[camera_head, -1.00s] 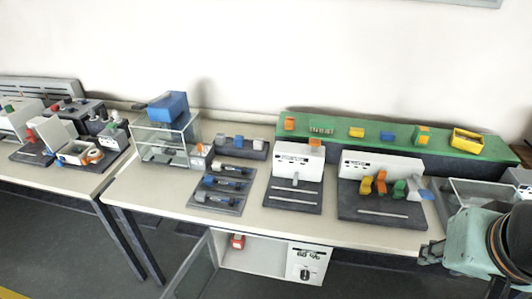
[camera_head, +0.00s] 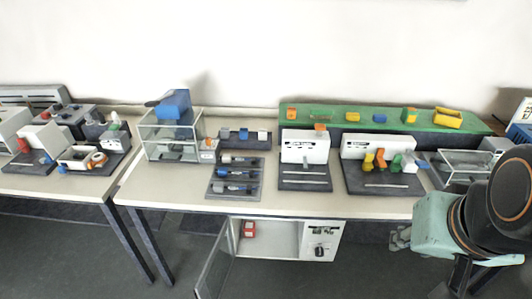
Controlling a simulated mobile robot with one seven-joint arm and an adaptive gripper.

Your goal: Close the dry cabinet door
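The dry cabinet (camera_head: 270,239) is a white box below the front edge of the table, with a control panel (camera_head: 319,242) on its right side. Its glass door (camera_head: 214,262) stands open, swung out to the left and toward me. A small red item (camera_head: 249,229) is inside at the left. My gripper (camera_head: 398,238) is at the right of the view, in front of the table edge, well apart from the door. It is seen side-on and small, so its finger opening is unclear.
The table (camera_head: 290,201) above the cabinet carries a glass case (camera_head: 170,140), dark trays and white devices with coloured parts. A green shelf (camera_head: 340,118) runs along the back. A second table (camera_head: 60,188) stands at left. Dark floor in front is free.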

